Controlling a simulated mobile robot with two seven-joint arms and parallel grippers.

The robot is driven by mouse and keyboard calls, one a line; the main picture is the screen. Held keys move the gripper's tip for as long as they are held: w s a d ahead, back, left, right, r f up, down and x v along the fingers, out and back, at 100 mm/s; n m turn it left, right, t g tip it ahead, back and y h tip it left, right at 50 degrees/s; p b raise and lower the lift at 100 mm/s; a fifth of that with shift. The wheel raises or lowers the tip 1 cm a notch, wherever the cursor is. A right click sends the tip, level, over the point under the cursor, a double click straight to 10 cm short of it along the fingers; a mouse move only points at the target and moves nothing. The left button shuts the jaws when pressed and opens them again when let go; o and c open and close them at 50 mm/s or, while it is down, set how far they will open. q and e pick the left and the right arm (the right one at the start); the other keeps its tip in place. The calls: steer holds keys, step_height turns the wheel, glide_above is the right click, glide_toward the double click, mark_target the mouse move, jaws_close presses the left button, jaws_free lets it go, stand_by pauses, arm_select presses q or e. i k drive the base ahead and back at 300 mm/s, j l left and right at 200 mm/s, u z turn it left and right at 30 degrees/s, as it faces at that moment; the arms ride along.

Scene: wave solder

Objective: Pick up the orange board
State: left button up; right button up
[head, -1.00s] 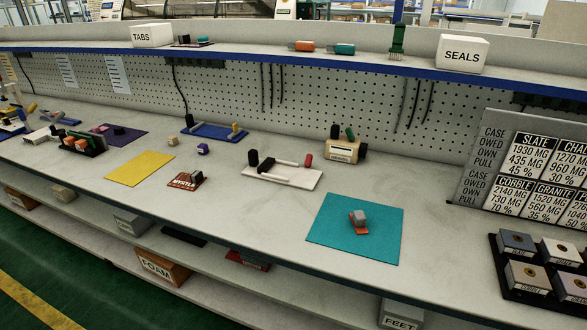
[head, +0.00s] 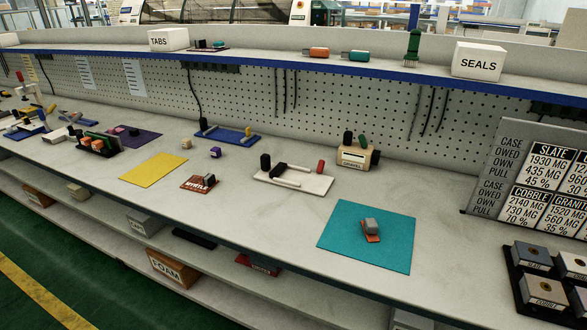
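A small orange board (head: 371,238) lies on the teal mat (head: 340,251) at the right middle of the bench in the head view. A grey block (head: 371,226) sits on top of it and covers much of it. A darker orange-brown board marked MYRTLE (head: 197,184) lies further left on the bench, with a dark part on it. Neither of my grippers is in view.
A white fixture (head: 300,185) with dark and red posts and a tan labelled box (head: 355,157) stand behind the mat. A black tray (head: 520,298) of labelled blocks and a sign board (head: 492,170) are at right. Bare bench (head: 265,222) lies left of the mat.

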mark_target(201, 185)
steer(key=i+j+z, duration=0.3)
steer(key=i+j, duration=0.15)
steer(key=j, duration=0.25)
steer(key=i+j+z, duration=0.15)
steer(key=j, duration=0.25)
steer(key=i+j+z, duration=0.15)
steer(key=j, duration=0.25)
